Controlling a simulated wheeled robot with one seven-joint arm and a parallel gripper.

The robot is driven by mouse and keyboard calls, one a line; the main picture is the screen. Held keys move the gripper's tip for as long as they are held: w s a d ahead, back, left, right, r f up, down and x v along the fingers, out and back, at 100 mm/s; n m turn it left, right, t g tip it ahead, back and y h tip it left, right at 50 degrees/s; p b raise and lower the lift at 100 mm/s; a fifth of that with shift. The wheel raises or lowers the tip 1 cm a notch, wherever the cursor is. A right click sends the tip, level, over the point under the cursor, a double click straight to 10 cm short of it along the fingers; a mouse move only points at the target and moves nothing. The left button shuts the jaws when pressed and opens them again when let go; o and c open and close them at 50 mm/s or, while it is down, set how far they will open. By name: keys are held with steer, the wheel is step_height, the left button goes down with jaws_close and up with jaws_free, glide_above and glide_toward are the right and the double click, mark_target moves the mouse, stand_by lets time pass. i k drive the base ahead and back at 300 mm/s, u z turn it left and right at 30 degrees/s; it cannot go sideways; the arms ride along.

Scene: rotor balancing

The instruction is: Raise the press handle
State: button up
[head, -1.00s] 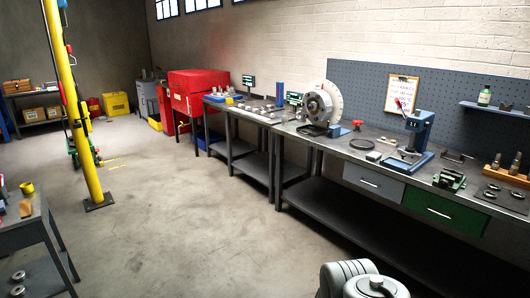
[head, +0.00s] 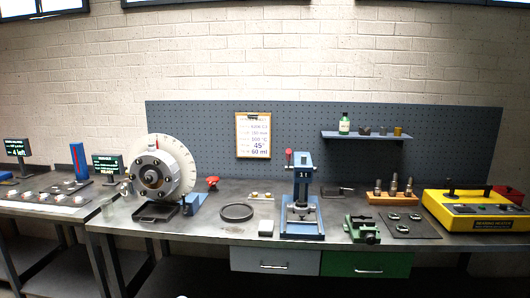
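The press (head: 302,198) is a blue bench-top frame marked "1 t". It stands upright on the grey workbench (head: 225,228), right of centre in the head view. The press handle (head: 288,156) shows a red grip near the top left of the frame. Its rod is small here, and I cannot tell its exact angle. A metal ram and a round metal part show low inside the press, above its blue base. My gripper is not in view.
Left of the press are a dark ring (head: 237,212) and a rotor with a white dial (head: 160,172). Right of it are a green vise (head: 362,227), a wooden block with metal tools (head: 394,196) and a yellow control box (head: 476,212). A pegboard (head: 420,160) stands behind.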

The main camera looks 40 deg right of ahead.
mark_target(289, 168)
steer(key=z, duration=0.55)
steer(key=i, duration=1.55)
steer(key=z, duration=0.6)
